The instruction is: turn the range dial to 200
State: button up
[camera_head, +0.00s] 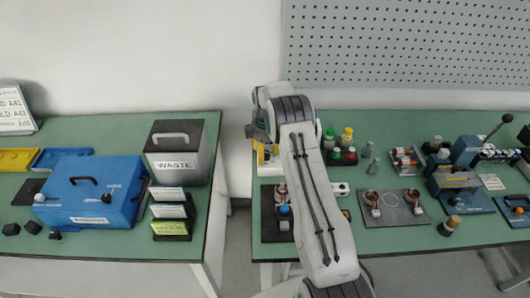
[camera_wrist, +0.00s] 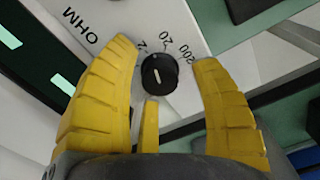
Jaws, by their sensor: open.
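The range dial (camera_wrist: 160,74) is a round black knob with a white pointer line on a white panel (camera_wrist: 110,15) marked OHM. The labels 2, 20 and 200 run around its upper side, with 200 at the right. The pointer line slants nearly along the picture's vertical; I cannot tell which end marks the setting. My gripper (camera_wrist: 165,56) is open, its yellow fingers on either side of the dial, with visible gaps to the knob on both sides. In the head view my arm hides most of the dial's surroundings.
A grey plate with copper-coloured rings (camera_head: 394,209) lies farther right. On the left table are a blue box (camera_head: 90,190) and a WASTE bin (camera_head: 182,153). A gap separates the two tables.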

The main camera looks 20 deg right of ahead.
jog(key=shift+o, duration=0.2)
grip_shut()
jog(key=shift+f+m+b, duration=0.2)
jog(key=shift+m+b, duration=0.3)
jog(key=shift+b, duration=0.25)
jog(key=shift+r+m+b, duration=0.2)
jog(key=shift+m+b, duration=0.25)
jog(key=shift+m, duration=0.55)
jog(key=shift+c, duration=0.2)
grip_release()
jog(key=shift+r+n+p, duration=0.15)
jog(key=shift+n+p, duration=0.2)
jog(key=shift+n, duration=0.05)
